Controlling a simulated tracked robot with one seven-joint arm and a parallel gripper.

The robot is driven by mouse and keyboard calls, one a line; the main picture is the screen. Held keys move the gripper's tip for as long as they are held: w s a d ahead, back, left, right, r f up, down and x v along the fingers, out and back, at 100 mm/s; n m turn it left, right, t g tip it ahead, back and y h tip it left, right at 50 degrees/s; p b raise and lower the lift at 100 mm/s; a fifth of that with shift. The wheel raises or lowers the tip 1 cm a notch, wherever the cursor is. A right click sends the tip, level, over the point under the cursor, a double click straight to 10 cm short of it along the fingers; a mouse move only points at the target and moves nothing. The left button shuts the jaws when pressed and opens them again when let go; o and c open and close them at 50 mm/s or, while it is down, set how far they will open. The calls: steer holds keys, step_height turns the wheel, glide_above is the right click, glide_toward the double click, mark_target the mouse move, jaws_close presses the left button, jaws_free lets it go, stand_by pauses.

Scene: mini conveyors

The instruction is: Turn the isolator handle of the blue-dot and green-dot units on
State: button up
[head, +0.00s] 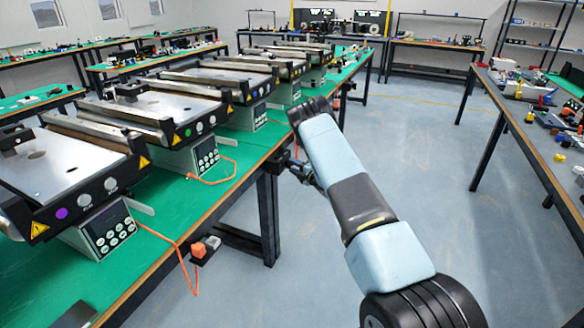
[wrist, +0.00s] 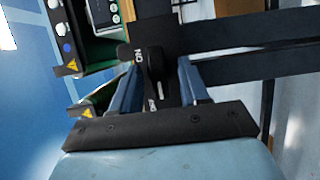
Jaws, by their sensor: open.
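In the wrist view my gripper (wrist: 157,78) is open, with one blue finger on each side of a black isolator handle (wrist: 155,68). The handle stands on a dark plate marked ON and lies roughly up and down in the picture. I cannot tell whether the fingers touch it. A unit with a blue dot (wrist: 68,48) shows at the upper left of that view. In the head view the green-dot unit (head: 187,132) is second from the front on the green bench. My gripper is mostly hidden behind my arm there, beside the bench edge.
A purple-dot unit (head: 62,213) stands nearest on the green bench (head: 165,205). Orange cables (head: 180,262) hang over the bench edge. An orange and grey fitting (head: 199,250) sits below it. A cluttered bench (head: 548,125) stands at the right, with open floor between.

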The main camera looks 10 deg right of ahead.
steer(key=shift+w+a, duration=0.25)
steer(key=shift+w, duration=0.1)
jaws_close()
steer(key=shift+a, duration=0.15)
